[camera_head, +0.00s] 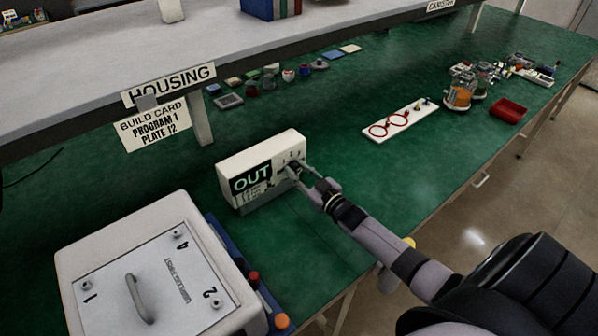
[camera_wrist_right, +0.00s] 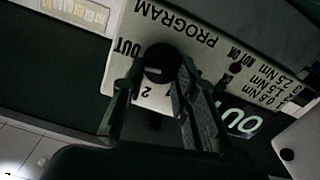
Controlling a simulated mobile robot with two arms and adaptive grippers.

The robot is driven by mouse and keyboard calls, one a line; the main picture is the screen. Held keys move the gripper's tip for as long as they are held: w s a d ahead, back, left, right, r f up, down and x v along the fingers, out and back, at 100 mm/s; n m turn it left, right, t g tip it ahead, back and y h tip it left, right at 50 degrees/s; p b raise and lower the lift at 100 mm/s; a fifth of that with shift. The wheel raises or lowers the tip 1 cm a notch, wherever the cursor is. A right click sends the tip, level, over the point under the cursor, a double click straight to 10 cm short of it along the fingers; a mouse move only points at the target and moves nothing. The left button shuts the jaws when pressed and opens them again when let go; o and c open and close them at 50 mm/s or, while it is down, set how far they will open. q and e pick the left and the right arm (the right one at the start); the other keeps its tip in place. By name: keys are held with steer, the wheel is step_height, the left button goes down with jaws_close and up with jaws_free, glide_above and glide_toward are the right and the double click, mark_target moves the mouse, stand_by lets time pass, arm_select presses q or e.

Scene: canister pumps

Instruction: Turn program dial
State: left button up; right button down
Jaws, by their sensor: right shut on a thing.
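The program dial (camera_wrist_right: 161,60) is a dark round knob on the face of a white box. It sits under the printed word PROGRAM, with OUT, 1 and 2 printed around it. The white box (camera_head: 262,160) stands on the green bench and its display (camera_head: 251,179) reads OUT. My right gripper (camera_head: 296,171) reaches in from the lower right to the box's face. In the right wrist view its fingers (camera_wrist_right: 158,88) are shut on the dial, one on each side. The dial is mostly hidden by the gripper in the head view. My left gripper is out of view.
A build card (camera_head: 154,126) reading PROGRAM 1, PLATE 12 hangs from the shelf (camera_head: 60,85) above. A grey-white plate fixture (camera_head: 150,285) stands at front left. A white board with red rings (camera_head: 400,121) and a red tray (camera_head: 508,111) lie to the right.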

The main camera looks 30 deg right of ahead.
steer(key=shift+f+m, duration=0.1)
steer(key=shift+m, duration=0.9)
steer(key=c, duration=1.3)
jaws_free()
steer(key=shift+s, duration=0.1)
steer(key=shift+s, duration=0.3)
steer(key=s, duration=0.7)
steer(key=s+d, duration=0.1)
steer(key=s, duration=0.3)
steer(key=shift+s, duration=0.1)
